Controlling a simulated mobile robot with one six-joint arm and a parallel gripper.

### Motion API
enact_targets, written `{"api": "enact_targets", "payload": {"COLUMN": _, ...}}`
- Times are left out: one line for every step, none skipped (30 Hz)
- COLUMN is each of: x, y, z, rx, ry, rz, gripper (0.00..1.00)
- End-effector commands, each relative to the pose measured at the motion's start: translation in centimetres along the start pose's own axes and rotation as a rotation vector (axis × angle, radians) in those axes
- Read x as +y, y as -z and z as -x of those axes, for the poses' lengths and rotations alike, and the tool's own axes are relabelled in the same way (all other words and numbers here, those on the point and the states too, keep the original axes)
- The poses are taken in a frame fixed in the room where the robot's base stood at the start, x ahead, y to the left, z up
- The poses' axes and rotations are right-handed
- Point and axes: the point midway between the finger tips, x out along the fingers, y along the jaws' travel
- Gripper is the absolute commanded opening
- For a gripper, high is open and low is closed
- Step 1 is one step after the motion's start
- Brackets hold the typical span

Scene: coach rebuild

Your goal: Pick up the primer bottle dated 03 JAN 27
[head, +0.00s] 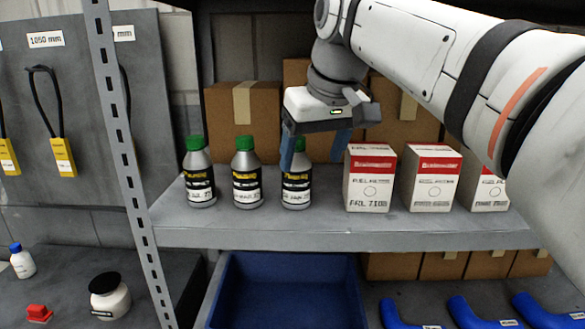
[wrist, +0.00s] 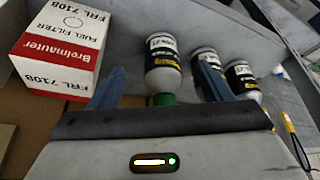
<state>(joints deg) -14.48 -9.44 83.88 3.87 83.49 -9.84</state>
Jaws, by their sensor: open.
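Three silver bottles with green caps and black-and-yellow labels stand upright in a row on the grey shelf: the left bottle (head: 199,180), the middle bottle (head: 246,180) and the right bottle (head: 296,188). The dates are too small to read, so I cannot tell which is 03 JAN 27. My gripper (head: 314,155) is open, with blue fingers, at the right bottle; one finger hides part of its top. In the wrist view (wrist: 162,78) the nearest bottle (wrist: 163,70) appears between the fingers, cap toward me. Contact is not clear.
White-and-red fuel filter boxes (head: 370,180) stand right of the bottles; one box (wrist: 62,50) is close in the wrist view. Cardboard boxes (head: 243,115) stand behind. A rack upright (head: 120,150) is at left. A blue bin (head: 285,290) sits below the shelf (head: 330,232).

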Motion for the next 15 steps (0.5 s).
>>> {"api": "enact_targets", "payload": {"x": -0.1, "y": 0.7, "z": -0.1, "rx": -0.001, "ry": 0.001, "rz": 0.002, "gripper": 0.72}}
{"api": "enact_targets", "payload": {"x": -0.1, "y": 1.0, "z": -0.2, "rx": 0.000, "ry": 0.001, "rz": 0.002, "gripper": 0.72}}
{"api": "enact_targets", "payload": {"x": -0.1, "y": 1.2, "z": -0.3, "rx": 0.001, "ry": 0.000, "rz": 0.002, "gripper": 0.72}}
{"api": "enact_targets", "payload": {"x": -0.1, "y": 1.4, "z": -0.4, "rx": 0.002, "ry": 0.000, "rz": 0.002, "gripper": 0.72}}
{"api": "enact_targets", "payload": {"x": -0.1, "y": 1.5, "z": -0.5, "rx": 0.002, "ry": 0.001, "rz": 0.002, "gripper": 0.72}}
{"api": "enact_targets", "payload": {"x": -0.1, "y": 1.7, "z": -0.6, "rx": 0.001, "ry": 0.001, "rz": 0.003, "gripper": 0.72}}
{"api": "enact_targets", "payload": {"x": -0.1, "y": 1.9, "z": -0.7, "rx": 0.001, "ry": 0.001, "rz": 0.003, "gripper": 0.72}}
{"api": "enact_targets", "payload": {"x": -0.1, "y": 2.2, "z": -0.8, "rx": 0.000, "ry": 0.001, "rz": 0.003, "gripper": 0.72}}
{"api": "enact_targets", "payload": {"x": -0.1, "y": 2.7, "z": -1.0, "rx": -0.001, "ry": 0.001, "rz": 0.003, "gripper": 0.72}}
{"api": "enact_targets", "payload": {"x": -0.1, "y": 3.2, "z": -1.1, "rx": -0.002, "ry": 0.001, "rz": 0.003, "gripper": 0.72}}
{"api": "enact_targets", "payload": {"x": -0.1, "y": 3.7, "z": -1.3, "rx": -0.002, "ry": 0.002, "rz": 0.002, "gripper": 0.72}}
{"api": "enact_targets", "payload": {"x": -0.1, "y": 4.5, "z": -1.5, "rx": -0.001, "ry": 0.001, "rz": 0.002, "gripper": 0.72}}
{"api": "enact_targets", "payload": {"x": -0.1, "y": 5.0, "z": -1.8, "rx": -0.001, "ry": 0.002, "rz": 0.002, "gripper": 0.72}}
{"api": "enact_targets", "payload": {"x": -0.2, "y": 5.5, "z": -2.0, "rx": -0.001, "ry": 0.002, "rz": 0.003, "gripper": 0.72}}
{"api": "enact_targets", "payload": {"x": -0.2, "y": 5.3, "z": -2.9, "rx": -0.003, "ry": 0.002, "rz": 0.002, "gripper": 0.72}}
